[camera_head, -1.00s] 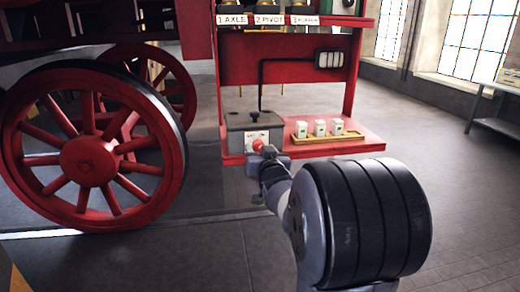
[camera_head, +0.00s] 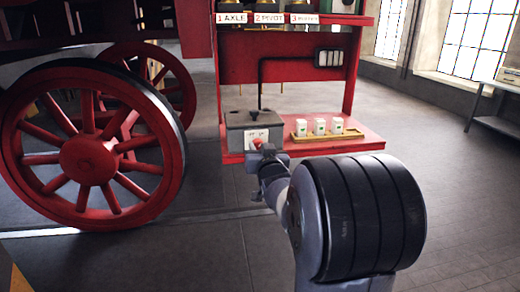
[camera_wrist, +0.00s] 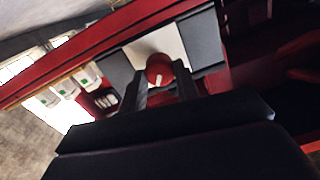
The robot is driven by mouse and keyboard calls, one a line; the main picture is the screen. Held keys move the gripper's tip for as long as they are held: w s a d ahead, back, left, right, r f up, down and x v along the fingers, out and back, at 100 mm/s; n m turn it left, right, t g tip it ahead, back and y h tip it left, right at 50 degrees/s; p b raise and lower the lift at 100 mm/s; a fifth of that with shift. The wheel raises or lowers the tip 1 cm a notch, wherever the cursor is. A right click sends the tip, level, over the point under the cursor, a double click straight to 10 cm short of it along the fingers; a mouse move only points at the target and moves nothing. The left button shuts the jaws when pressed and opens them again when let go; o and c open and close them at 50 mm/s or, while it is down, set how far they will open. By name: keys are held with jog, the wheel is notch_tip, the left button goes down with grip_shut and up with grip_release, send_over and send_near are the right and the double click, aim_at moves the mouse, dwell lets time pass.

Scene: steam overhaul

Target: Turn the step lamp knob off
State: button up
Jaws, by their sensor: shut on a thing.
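The red round knob (camera_head: 257,143) is on the white front plate (camera_head: 251,134) of a grey box (camera_head: 253,119) on the low red shelf. In the wrist view the knob (camera_wrist: 159,68) has a small white mark at its lower edge. My gripper (camera_wrist: 160,82) is shut on the knob, one dark finger on each side. In the head view my gripper (camera_head: 265,152) reaches the box from the front and covers part of the knob and plate. The plate's lettering is too small to read.
A wooden tray (camera_head: 300,138) with three white cups (camera_head: 319,127) stands right of the box on the red shelf (camera_head: 365,145). A large red spoked wheel (camera_head: 88,160) stands at left. Numbered signs (camera_head: 268,18) hang above.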

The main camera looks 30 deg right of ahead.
jog(key=shift+b, duration=0.45)
jog(key=n+b, duration=0.3)
jog(key=shift+f, duration=0.2)
jog(key=n+b, duration=0.3)
jog(key=shift+n, duration=0.3)
jog(key=n+b, duration=0.3)
jog(key=shift+a+r+n, duration=0.1)
jog(key=shift+n, duration=0.2)
jog(key=shift+r+n+b, duration=0.1)
jog(key=shift+n+b, duration=0.65)
jog(key=shift+n, duration=0.95)
jog(key=o, duration=1)
